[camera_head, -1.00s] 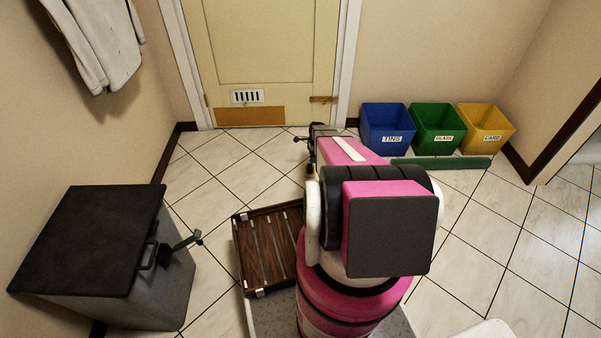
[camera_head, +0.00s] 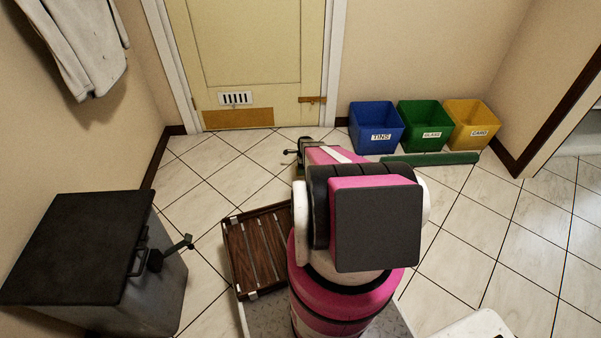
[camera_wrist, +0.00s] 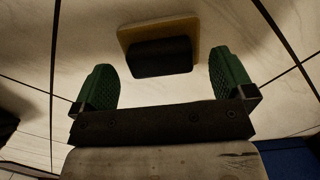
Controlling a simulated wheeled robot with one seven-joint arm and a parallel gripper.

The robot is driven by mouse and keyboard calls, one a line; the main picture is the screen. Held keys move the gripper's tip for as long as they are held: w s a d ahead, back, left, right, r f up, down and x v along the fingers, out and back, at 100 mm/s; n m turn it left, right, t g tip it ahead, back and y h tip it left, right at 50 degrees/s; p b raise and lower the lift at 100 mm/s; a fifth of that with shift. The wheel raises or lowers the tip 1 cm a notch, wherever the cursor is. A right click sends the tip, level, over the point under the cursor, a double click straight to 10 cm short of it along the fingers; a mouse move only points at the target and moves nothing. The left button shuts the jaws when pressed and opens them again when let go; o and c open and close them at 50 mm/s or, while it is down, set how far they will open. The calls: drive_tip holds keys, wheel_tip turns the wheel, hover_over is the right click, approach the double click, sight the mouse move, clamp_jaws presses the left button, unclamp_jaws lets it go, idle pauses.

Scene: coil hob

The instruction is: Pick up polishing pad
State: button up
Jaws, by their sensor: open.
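In the wrist view, a flat tan pad with a dark block on it (camera_wrist: 160,48), which looks like the polishing pad, lies on the pale tiled floor. My gripper (camera_wrist: 164,78) is open, with a green ribbed finger on either side of the picture. The pad shows beyond and between the fingers, and I see no finger touching it. The gap in depth is hard to judge. In the head view my gripper (camera_head: 292,152) is small and partly hidden by my pink arm. I cannot make out the pad there.
A blue bin (camera_head: 376,128), a green bin (camera_head: 425,127) and a yellow bin (camera_head: 472,125) stand by the back wall, with a low green bar (camera_head: 430,159) before them. A dark-lidded box (camera_head: 80,250) stands left. Open floor lies right.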

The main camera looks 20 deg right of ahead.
wheel_tip(320, 180, down, 2)
drive_tip(key=shift+a+f, duration=0.1)
drive_tip(key=c, duration=1.1)
drive_tip(key=shift+r, duration=0.2)
